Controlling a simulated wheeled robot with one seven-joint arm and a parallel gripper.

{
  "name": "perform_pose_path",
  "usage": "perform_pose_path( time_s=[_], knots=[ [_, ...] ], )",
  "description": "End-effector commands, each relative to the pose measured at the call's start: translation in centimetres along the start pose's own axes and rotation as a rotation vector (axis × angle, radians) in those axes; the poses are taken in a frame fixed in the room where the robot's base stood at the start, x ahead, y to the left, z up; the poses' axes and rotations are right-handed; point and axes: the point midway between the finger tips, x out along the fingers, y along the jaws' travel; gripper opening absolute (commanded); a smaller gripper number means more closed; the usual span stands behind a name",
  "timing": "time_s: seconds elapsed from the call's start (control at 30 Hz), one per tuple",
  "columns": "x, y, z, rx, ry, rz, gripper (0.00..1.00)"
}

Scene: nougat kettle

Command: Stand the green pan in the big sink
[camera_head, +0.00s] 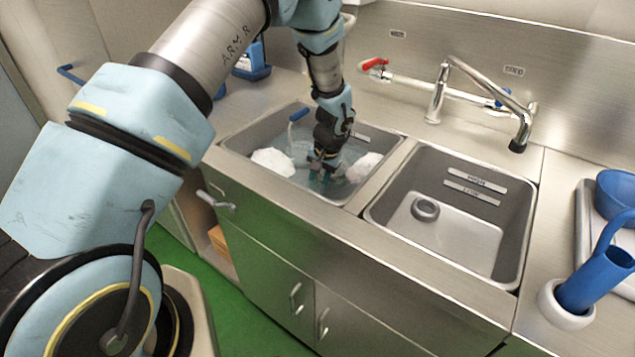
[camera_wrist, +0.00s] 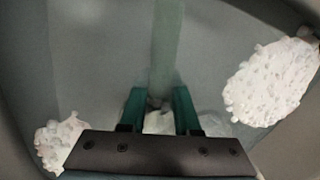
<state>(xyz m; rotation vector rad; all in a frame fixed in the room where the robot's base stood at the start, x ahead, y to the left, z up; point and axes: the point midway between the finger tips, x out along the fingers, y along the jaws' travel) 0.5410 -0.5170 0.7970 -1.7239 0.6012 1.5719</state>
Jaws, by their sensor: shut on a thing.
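My gripper (camera_head: 326,176) reaches down into the left sink (camera_head: 222,152), which holds water and white foam. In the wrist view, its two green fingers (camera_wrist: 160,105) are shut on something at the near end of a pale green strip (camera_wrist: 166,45). The strip runs away from me under the water and looks like the handle of the green pan. The rest of the pan is hidden by water, foam and the gripper. The right sink (camera_head: 450,235) is empty, with a round drain on its floor. I cannot tell by size which sink is the big one.
A foam patch (camera_head: 272,161) lies left of my gripper and another (camera_head: 364,167) right of it. A steel tap (camera_head: 480,85) stands behind the sinks.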

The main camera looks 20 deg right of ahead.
Motion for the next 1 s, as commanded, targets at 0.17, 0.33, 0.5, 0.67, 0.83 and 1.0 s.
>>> perform_pose_path(
  time_s=[0.17, 0.33, 0.5, 0.67, 0.83, 1.0],
  knots=[
    [0.43, 0.12, -0.09, 0.000, 0.002, 0.000, 0.00],
    [0.38, 0.11, -0.07, 0.000, 0.001, 0.000, 0.00],
    [0.37, 0.09, -0.06, 0.000, 0.001, 0.000, 0.00],
    [0.46, 0.11, -0.06, 0.000, 0.001, 0.000, 0.00],
    [0.77, 0.17, -0.05, 0.000, 0.001, 0.000, 0.00],
    [1.08, 0.23, -0.06, 0.000, 0.001, 0.000, 0.00]
  ],
)
